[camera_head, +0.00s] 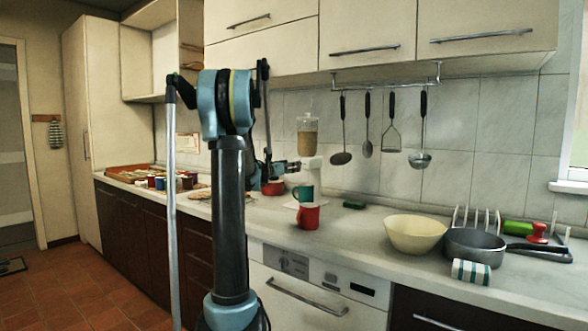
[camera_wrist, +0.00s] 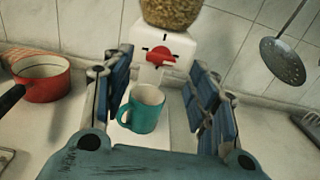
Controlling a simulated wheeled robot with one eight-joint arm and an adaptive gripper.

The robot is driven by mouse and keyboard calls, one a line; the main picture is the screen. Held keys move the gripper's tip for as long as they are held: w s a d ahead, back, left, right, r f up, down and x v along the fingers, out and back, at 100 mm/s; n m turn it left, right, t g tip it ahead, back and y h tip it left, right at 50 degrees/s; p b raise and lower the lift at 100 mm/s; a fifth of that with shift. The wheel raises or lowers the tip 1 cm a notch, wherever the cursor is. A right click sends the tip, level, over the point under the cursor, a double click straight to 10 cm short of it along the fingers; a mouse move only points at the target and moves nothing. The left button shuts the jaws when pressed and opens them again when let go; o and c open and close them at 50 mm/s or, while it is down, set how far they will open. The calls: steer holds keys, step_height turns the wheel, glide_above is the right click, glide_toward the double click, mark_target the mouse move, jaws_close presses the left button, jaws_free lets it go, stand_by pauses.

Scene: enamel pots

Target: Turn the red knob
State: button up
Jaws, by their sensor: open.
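The red knob (camera_wrist: 160,57) is on the front of a white dispenser (camera_wrist: 180,44) with a container of grainy brown contents on top. The dispenser also shows in the head view (camera_head: 308,146), where its knob cannot be made out. My gripper (camera_wrist: 158,72) is open and empty. In the wrist view its blue-padded fingers frame the knob on the left and right, with the knob ahead of them. I cannot tell the exact gap to the knob. In the head view my gripper (camera_head: 291,165) is in front of the dispenser.
A teal mug (camera_wrist: 144,110) stands below the knob, between the fingers in view. A red pot (camera_wrist: 42,82) is to the left. A red mug (camera_head: 308,217) stands nearer the counter edge. A cream bowl (camera_head: 416,234) and grey pan (camera_head: 474,247) are to the right. Utensils (camera_head: 390,137) hang behind.

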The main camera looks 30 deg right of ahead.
steer(key=shift+x, duration=2.25)
steer(key=c, duration=1.1)
